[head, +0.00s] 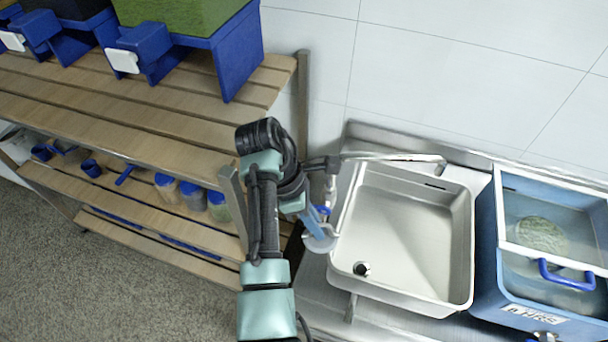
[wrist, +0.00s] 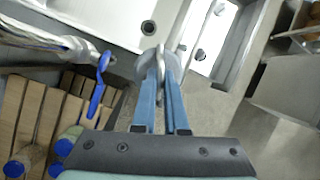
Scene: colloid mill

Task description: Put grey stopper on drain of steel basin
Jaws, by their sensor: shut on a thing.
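The grey stopper (head: 321,243) is a round disc with a loop handle. My gripper (head: 322,212) is shut on it, and in the wrist view the blue fingers (wrist: 164,72) close on the loop. Part of the disc (wrist: 147,66) shows beside the fingertips. The steel basin (head: 400,228) is right of my gripper in the head view. Its drain (head: 361,269) is a dark round hole near the basin's front left corner, and it also shows uncovered in the wrist view (wrist: 149,27). The stopper appears apart from the drain, by the basin's left wall.
A steel tap (head: 395,157) with a blue lever (wrist: 101,82) reaches over the basin's back edge. A blue tank (head: 545,260) stands right of the basin. A wooden rack (head: 150,120) with blue bins and lidded jars stands left. The basin's inside looks empty.

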